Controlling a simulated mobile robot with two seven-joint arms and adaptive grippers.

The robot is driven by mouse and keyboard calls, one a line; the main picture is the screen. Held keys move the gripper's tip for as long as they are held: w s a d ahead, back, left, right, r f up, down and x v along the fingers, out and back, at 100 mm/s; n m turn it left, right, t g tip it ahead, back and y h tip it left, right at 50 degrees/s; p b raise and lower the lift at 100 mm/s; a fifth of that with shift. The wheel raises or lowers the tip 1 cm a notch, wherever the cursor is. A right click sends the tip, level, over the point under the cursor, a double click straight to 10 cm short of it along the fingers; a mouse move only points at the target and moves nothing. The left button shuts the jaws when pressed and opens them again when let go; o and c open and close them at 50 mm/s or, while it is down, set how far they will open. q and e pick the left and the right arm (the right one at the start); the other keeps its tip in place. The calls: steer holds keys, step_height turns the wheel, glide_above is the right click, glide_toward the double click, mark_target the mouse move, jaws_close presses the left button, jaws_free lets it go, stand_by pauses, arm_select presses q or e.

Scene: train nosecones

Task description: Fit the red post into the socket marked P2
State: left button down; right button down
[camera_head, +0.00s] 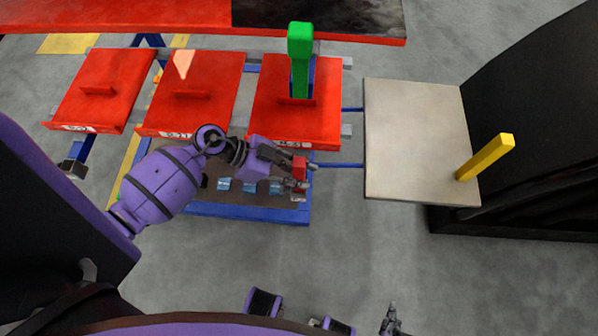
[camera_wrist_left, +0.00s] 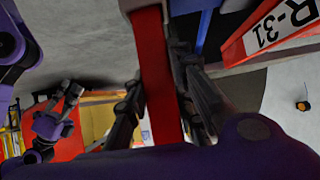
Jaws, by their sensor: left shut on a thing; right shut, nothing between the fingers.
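The red post (camera_head: 299,172) is held in my left gripper (camera_head: 300,168), in front of the right-hand red panel. In the left wrist view the red post (camera_wrist_left: 157,75) runs between the two dark fingers of my left gripper (camera_wrist_left: 158,85), which are shut on it. Much of the post is hidden by the fingers in the head view. My right gripper (camera_head: 391,320) is at the bottom edge of the head view, shut and empty, away from the panels. I cannot read any P2 mark, so I cannot tell which socket carries it.
A green post (camera_head: 300,45) stands upright in a blue holder on the right red panel (camera_head: 264,85). A yellow post (camera_head: 487,157) stands tilted in view on the beige table (camera_head: 415,140). Several small blue blocks (camera_head: 250,186) sit below the panels. The floor in front is clear.

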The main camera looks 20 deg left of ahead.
arm_select(q)
steer(key=shift+f, duration=0.5)
steer(key=c, duration=1.4)
jaws_free()
steer(key=shift+f, duration=0.1)
steer(key=v, duration=1.2)
